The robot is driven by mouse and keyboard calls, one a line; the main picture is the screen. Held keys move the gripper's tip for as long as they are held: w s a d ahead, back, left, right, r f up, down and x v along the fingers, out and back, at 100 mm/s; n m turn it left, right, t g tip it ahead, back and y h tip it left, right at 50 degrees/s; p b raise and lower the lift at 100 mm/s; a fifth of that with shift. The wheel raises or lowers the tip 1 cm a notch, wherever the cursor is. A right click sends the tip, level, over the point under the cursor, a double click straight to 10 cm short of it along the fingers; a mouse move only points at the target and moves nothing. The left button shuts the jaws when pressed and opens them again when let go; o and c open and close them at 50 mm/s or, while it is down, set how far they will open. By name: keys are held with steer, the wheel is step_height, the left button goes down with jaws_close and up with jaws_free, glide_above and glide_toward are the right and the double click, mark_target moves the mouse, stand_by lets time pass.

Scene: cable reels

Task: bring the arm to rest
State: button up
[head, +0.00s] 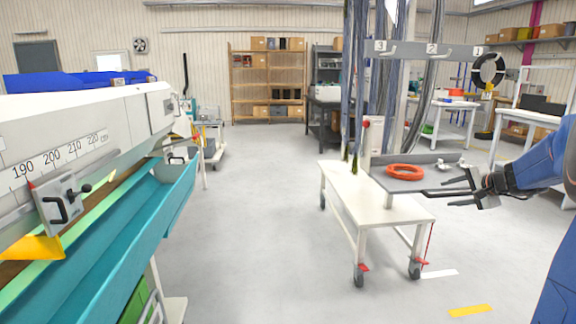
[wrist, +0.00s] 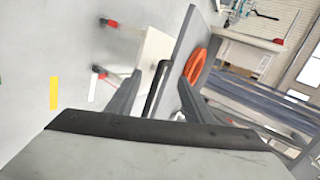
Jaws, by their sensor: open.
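My gripper (head: 456,197) is at the right of the head view, at the front edge of a grey tray (head: 408,184) on a white wheeled cart (head: 352,192). My blue arm reaches in from the right edge. In the wrist view my gripper (wrist: 156,102) has its two fingers apart. A dark bar shows between the fingers in that view; I cannot tell whether they touch it. An orange cable ring (head: 404,172) lies in the tray, left of my gripper. It also shows in the wrist view (wrist: 195,66), beyond the fingers.
A measuring machine with a teal trough (head: 120,240) fills the left. Cables hang from a numbered rail (head: 425,50) above the cart. Shelves (head: 268,85) stand at the back wall. White tables (head: 530,125) stand at the right. The grey floor (head: 255,220) in the middle is clear.

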steer(key=s+a+n+g+y, duration=0.15)
steer(key=s+a+n, duration=0.25)
steer(key=s+a, duration=0.75)
steer(key=s+a+n+g+h, duration=0.1)
steer(key=s+a+n+g, duration=0.25)
steer(key=s+a, duration=0.8)
steer(key=s+a+f+n+h, duration=0.1)
steer(key=s+a+f+n, duration=0.1)
steer(key=s, duration=0.5)
steer(key=s+a+f+n+g+h, duration=0.1)
steer(key=s+a+f+n, duration=0.1)
steer(key=s, duration=0.5)
steer(key=s+a+f+n+h, duration=0.1)
steer(key=s+a+f+n, duration=0.1)
steer(key=s, duration=0.5)
step_height(320, 180, down, 3)
steer(key=shift+s+r+n, duration=0.15)
steer(key=shift+n, duration=0.3)
steer(key=shift+c, duration=0.6)
